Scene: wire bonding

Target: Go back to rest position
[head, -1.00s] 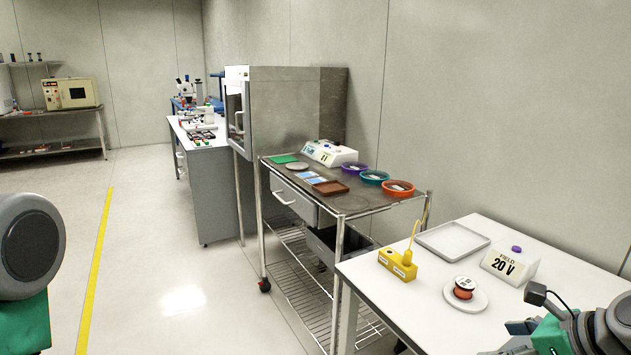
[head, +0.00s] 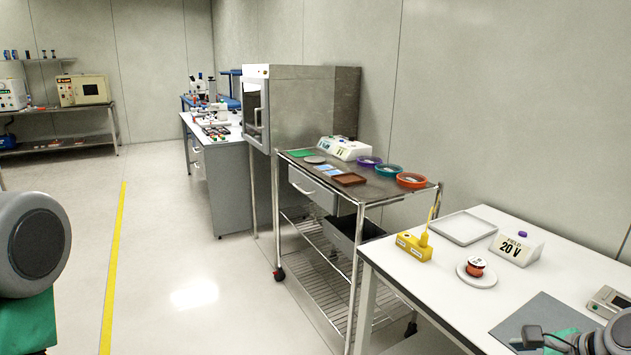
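My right gripper (head: 525,343) is at the bottom right edge of the head view, by the front of the white table (head: 455,294). Only a small dark part of it shows, so its fingers cannot be made out. A grey mat (head: 540,317) lies on the table just beyond it. At the left edge only a dark round joint and green link of my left arm show; the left gripper is out of frame.
The white table holds a yellow block (head: 413,246), an orange spool (head: 476,266) on a white disc, a pale tray (head: 462,228) and a "20 V" box (head: 517,248). A steel cart (head: 361,196) stands left of it. The floor (head: 200,300) at left is clear.

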